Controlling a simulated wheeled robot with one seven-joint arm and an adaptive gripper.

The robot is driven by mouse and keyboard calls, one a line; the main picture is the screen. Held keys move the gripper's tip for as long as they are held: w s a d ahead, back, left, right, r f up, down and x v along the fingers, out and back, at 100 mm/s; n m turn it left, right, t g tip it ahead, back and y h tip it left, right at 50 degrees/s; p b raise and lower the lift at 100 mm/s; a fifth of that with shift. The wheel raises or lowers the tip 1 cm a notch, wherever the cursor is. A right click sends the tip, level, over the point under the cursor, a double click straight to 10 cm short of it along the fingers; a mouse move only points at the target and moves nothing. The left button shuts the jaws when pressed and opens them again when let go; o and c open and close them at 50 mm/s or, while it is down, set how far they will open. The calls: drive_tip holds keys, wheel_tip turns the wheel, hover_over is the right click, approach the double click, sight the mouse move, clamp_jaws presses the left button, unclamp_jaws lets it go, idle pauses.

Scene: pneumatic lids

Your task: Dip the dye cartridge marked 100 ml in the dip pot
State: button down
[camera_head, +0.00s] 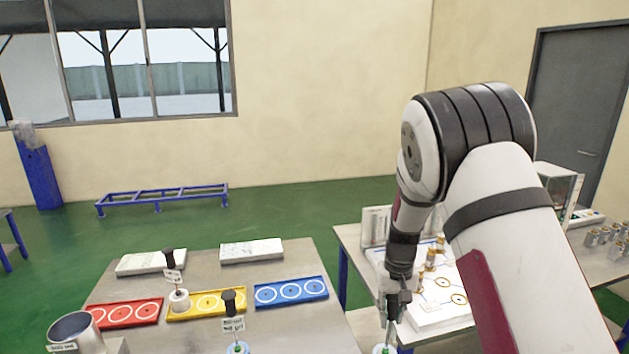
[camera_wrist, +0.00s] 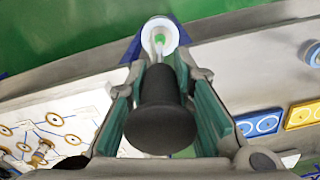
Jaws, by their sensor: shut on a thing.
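My gripper (camera_head: 390,308) is shut on the black knob (camera_wrist: 160,118) of a dye cartridge. Below the knob a thin stem leads to a round white end with green in it, seen in the wrist view (camera_wrist: 159,36) and at the bottom edge of the head view (camera_head: 384,349). No mark is readable on it. A metal pot (camera_head: 76,329) with a label stands at the table's front left, apart from my gripper. A black-knobbed cartridge (camera_head: 180,300) stands on the yellow tray.
Red (camera_head: 124,314), yellow (camera_head: 208,304) and blue (camera_head: 292,291) ringed trays lie across the left table (camera_head: 215,338). Two pale panels (camera_head: 251,250) lie behind them. A right table holds a white board (camera_head: 440,313) with brass fittings. A gap separates the tables.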

drive_tip(key=shift+w+d, duration=0.1)
drive_tip(key=shift+d, duration=0.25)
drive_tip(key=shift+w+d, duration=0.1)
drive_tip(key=shift+w, duration=0.05)
drive_tip(key=w+f+b, duration=0.6)
drive_tip(key=w+b, duration=0.1)
drive_tip(key=w, duration=0.1)
drive_tip(key=shift+f, duration=0.35)
drive_tip(key=shift+r, duration=0.15)
